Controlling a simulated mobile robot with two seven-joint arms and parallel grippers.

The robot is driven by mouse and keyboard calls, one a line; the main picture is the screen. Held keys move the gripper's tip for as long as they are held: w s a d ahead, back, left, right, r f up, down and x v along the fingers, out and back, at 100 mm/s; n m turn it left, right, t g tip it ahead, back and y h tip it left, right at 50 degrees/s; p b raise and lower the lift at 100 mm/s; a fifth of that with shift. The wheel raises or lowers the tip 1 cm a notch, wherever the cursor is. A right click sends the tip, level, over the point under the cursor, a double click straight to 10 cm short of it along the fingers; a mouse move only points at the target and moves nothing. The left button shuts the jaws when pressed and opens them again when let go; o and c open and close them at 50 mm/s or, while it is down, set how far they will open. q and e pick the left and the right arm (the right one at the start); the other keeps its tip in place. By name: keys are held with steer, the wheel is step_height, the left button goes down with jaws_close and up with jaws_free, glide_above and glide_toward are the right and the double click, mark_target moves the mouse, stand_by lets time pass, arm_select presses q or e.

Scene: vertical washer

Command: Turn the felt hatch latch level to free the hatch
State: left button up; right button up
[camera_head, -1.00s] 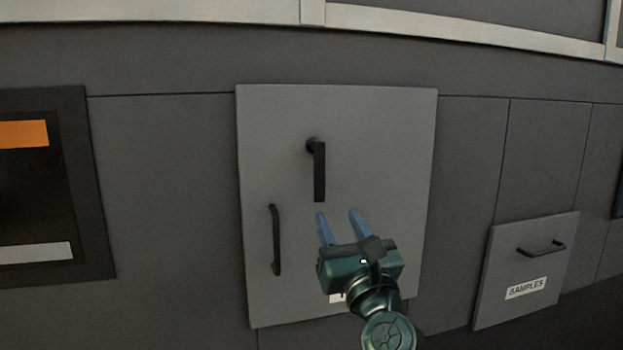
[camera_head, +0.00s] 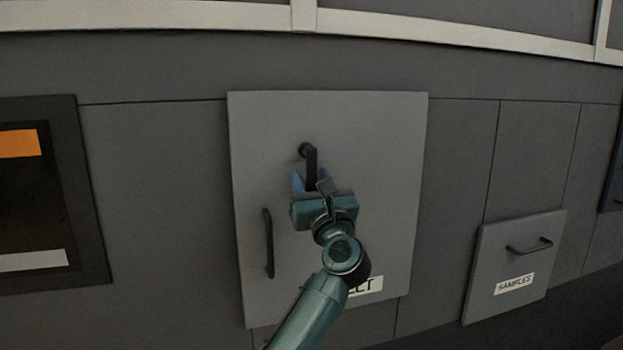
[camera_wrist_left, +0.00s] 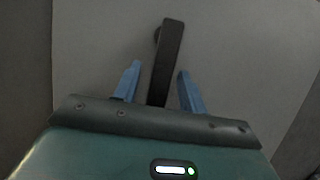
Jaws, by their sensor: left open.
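The felt hatch (camera_head: 385,190) is a grey square panel in the middle of the head view, with a label (camera_head: 365,286) partly hidden by my arm. Its black latch lever (camera_head: 311,166) hangs straight down from a pivot near the upper middle. My left gripper (camera_head: 311,182) is open at the lower part of the lever. In the left wrist view the lever (camera_wrist_left: 167,60) stands between the two blue fingers (camera_wrist_left: 160,85), with a gap on each side. The lever's lower end is hidden in the head view. My right gripper is not in view.
A black vertical handle (camera_head: 268,243) is on the hatch's left side, close to my left gripper. A samples drawer (camera_head: 511,270) with a black handle is at the right. A dark panel with an orange strip (camera_head: 20,143) is at the left.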

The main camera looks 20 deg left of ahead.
arm_select(q)
steer(key=shift+c, duration=0.3)
jaws_close()
stand_by(0.3)
